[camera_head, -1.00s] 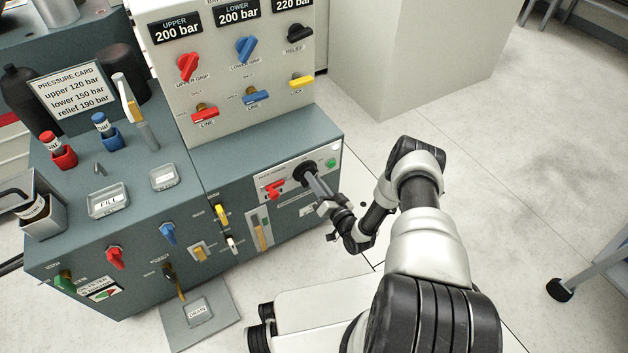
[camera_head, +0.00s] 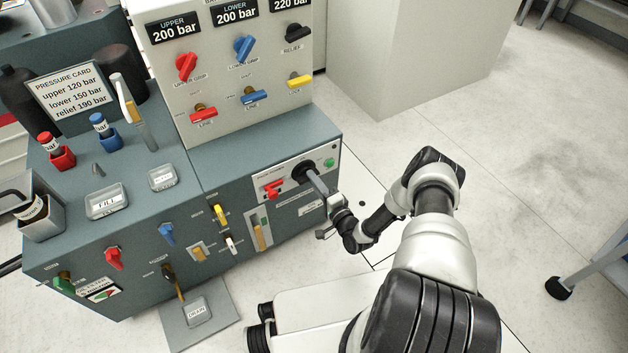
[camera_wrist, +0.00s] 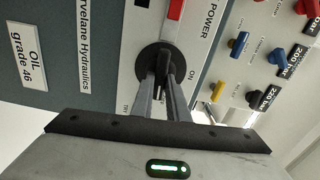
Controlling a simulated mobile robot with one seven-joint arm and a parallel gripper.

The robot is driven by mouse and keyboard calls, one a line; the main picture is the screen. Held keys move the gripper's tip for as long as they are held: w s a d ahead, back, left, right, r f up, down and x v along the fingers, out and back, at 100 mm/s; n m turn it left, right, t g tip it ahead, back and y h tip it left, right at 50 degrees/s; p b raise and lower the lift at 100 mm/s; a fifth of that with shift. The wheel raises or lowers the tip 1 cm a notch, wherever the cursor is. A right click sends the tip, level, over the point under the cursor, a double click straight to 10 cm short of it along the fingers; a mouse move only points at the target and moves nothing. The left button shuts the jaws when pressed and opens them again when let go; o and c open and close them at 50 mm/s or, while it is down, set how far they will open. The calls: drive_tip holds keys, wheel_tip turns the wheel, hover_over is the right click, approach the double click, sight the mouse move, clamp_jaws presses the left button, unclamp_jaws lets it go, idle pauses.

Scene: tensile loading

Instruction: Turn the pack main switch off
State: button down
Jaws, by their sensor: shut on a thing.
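The pack main switch (camera_head: 304,170) is a black round knob on a white plate at the right end of the blue-grey cabinet's front. In the wrist view the black knob (camera_wrist: 146,58) sits beside the words POWER and ON. In the head view my gripper (camera_head: 316,184) reaches the knob from the lower right.
A red lever (camera_head: 273,188) is just left of the knob, and a green lamp (camera_head: 329,162) is to its upper right. Several coloured valve handles line the cabinet front and the upper panel.

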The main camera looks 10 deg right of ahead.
drive_tip(key=shift+a+m, duration=0.1)
drive_tip(key=shift+m, duration=0.4)
drive_tip(key=c, duration=1.7)
unclamp_jaws()
drive_tip(key=shift+s, duration=0.1)
